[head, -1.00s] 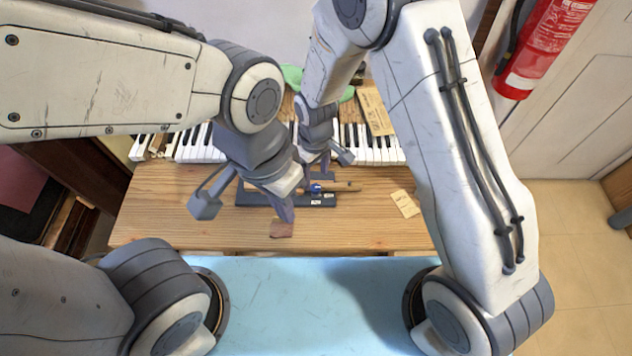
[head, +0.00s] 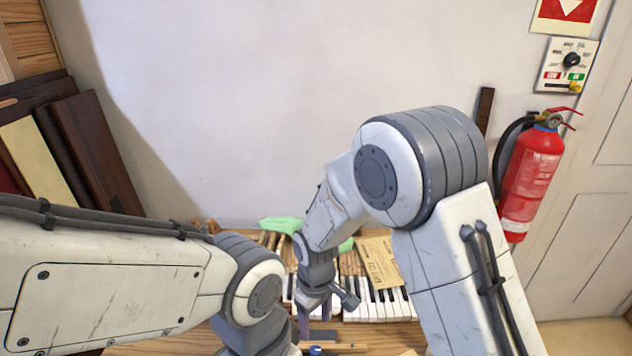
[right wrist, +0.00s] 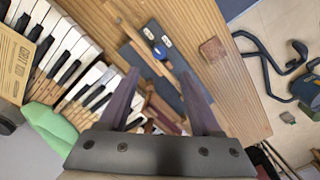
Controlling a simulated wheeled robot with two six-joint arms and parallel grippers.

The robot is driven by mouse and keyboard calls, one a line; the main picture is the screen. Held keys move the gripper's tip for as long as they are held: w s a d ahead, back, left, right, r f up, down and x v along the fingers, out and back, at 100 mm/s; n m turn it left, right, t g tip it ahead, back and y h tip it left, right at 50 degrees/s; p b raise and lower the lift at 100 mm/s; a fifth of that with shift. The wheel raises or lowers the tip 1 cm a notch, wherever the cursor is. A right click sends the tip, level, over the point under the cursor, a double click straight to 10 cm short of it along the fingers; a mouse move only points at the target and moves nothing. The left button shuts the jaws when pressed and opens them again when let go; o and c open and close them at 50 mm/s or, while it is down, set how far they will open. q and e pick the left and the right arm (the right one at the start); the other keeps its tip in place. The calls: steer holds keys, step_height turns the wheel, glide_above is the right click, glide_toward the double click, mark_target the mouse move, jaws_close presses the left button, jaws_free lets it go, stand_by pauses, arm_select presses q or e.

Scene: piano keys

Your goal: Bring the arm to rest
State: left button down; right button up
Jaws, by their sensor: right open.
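My right arm (head: 447,265) reaches in from the right of the head view, bent at the elbow. Its gripper (head: 325,312) hangs over the front of the piano keys (head: 378,305). In the right wrist view the right gripper (right wrist: 160,98) has its two fingers apart, with nothing held between them. A dark tray (right wrist: 150,32) with a blue round item (right wrist: 159,50) and a wooden-handled tool shows beyond the fingers. My left arm (head: 120,275) comes in from the left, and its gripper lies below the frame edge.
A green cloth (head: 282,225) and a printed card (head: 378,262) lie behind the keys. A small brown block (right wrist: 212,50) is on the wooden bench (right wrist: 215,15). A fire extinguisher (head: 532,175) hangs at the right. Dark boards (head: 95,150) lean at the left.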

steer(key=s+d+r+m, duration=0.1)
steer(key=s+d+r, duration=0.1)
steer(key=s+r, duration=0.5)
steer(key=s+d+r+y, duration=0.1)
steer(key=s+d+r, duration=0.2)
steer(key=s+r, duration=0.5)
steer(key=s, duration=0.5)
steer(key=shift+s+m, duration=0.15)
steer(key=shift+m, duration=0.25)
